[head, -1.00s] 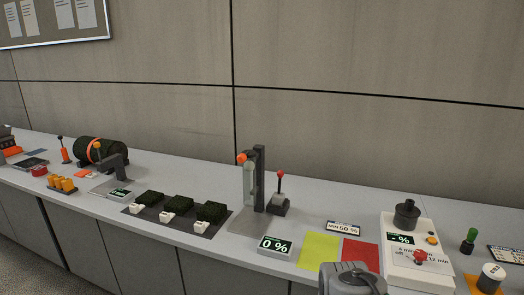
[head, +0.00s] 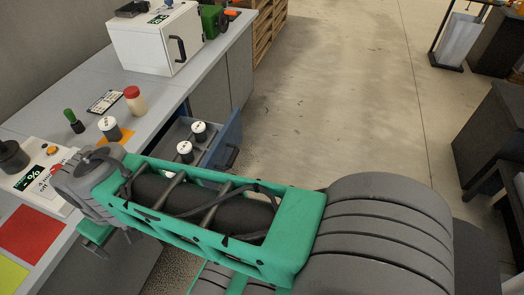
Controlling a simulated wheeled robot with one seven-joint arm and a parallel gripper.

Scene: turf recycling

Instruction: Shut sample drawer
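The sample drawer (head: 236,131) stands open under the bench, right of centre-left in the head view. Its blue front faces the aisle and has a dark handle (head: 232,156). Two white-capped jars (head: 199,130) stand inside the open drawer. My arm crosses the lower part of the picture, from the lower right to the bench edge, and hides the near part of the drawer area.
On the bench are a white cabinet (head: 140,48), a red-capped jar (head: 134,101), another white-capped jar (head: 110,129) and a moisture meter (head: 36,181). Red (head: 30,233) and yellow cards lie nearer. The floor (head: 330,90) beyond the drawer is clear. A dark table (head: 495,130) stands at the right.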

